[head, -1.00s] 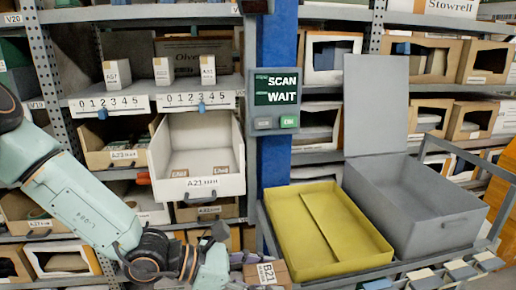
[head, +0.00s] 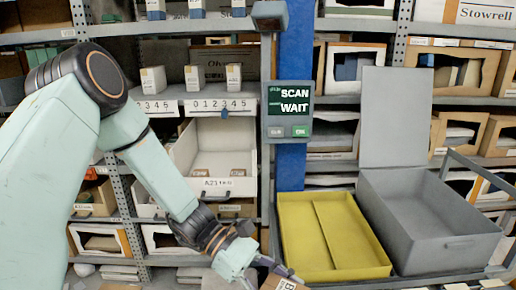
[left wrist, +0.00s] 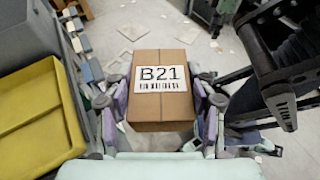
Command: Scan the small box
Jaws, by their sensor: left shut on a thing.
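A small brown cardboard box (left wrist: 160,112) with a white B21 barcode label on its upper face is between the fingers of my left gripper (left wrist: 160,118), which is shut on it. In the head view my left gripper (head: 272,275) is low, left of the yellow tray, and only part of the box (head: 288,285) shows at the bottom edge. A scan terminal (head: 288,110) on a blue post reads "SCAN WAIT". A grey scanner head (head: 270,15) is higher on the same post. The box is well below both. My right gripper is not in view.
A yellow tray (head: 290,235) with a divider and an open grey box (head: 440,240) with a raised lid stand right of the post. An open white drawer (head: 235,187) labelled A21 sticks out of the racks on the left. The floor shows scattered light pieces.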

